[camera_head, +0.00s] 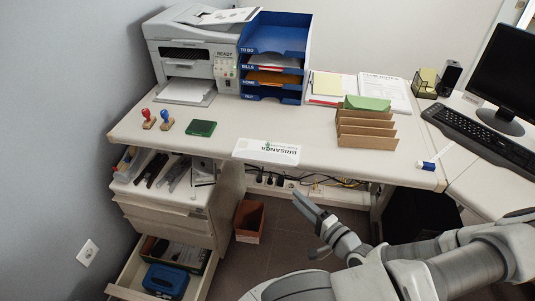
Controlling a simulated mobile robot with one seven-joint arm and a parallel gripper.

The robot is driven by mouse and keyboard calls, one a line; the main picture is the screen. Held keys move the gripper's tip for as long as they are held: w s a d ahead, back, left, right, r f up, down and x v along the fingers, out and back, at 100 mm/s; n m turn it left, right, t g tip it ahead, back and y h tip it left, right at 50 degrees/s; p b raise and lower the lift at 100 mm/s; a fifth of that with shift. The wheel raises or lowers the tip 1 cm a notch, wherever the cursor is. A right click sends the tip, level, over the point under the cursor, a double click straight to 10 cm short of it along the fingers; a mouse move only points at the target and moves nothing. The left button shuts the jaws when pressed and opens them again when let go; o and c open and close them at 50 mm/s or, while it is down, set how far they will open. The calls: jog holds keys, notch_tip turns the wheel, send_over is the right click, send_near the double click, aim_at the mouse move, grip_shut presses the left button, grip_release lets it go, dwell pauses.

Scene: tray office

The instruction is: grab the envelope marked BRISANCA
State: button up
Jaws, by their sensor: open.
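The white envelope marked BRISANCA (267,152) lies flat at the front edge of the desk, and its printed word appears upside down. Its near side is at or slightly over the edge; I cannot tell exactly. My gripper (306,212) is in front of the desk, below and to the right of the envelope in the picture. It is open and apart from the envelope, with nothing seen between its fingers.
On the desk (225,158) stand a green ink pad (201,128), stamps (165,119), a printer (193,50), a blue tray stack (275,40) and a brown file sorter (366,130). An open drawer (126,280) sticks out at lower left. A bin (249,220) stands below.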

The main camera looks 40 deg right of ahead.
send_near(267, 151)
jog(key=a+f, duration=0.1)
jog(key=a, duration=0.3)
jog(key=shift+m, duration=0.3)
jog(key=shift+w+d+r+b, duration=0.1)
jog(key=shift+w+d+b, duration=0.1)
jog(key=shift+w, duration=1.2)
jog(key=shift+w+d+r+b, duration=0.1)
jog(key=shift+w+d+b, duration=0.1)
jog(key=shift+w, duration=1.25)
grip_shut()
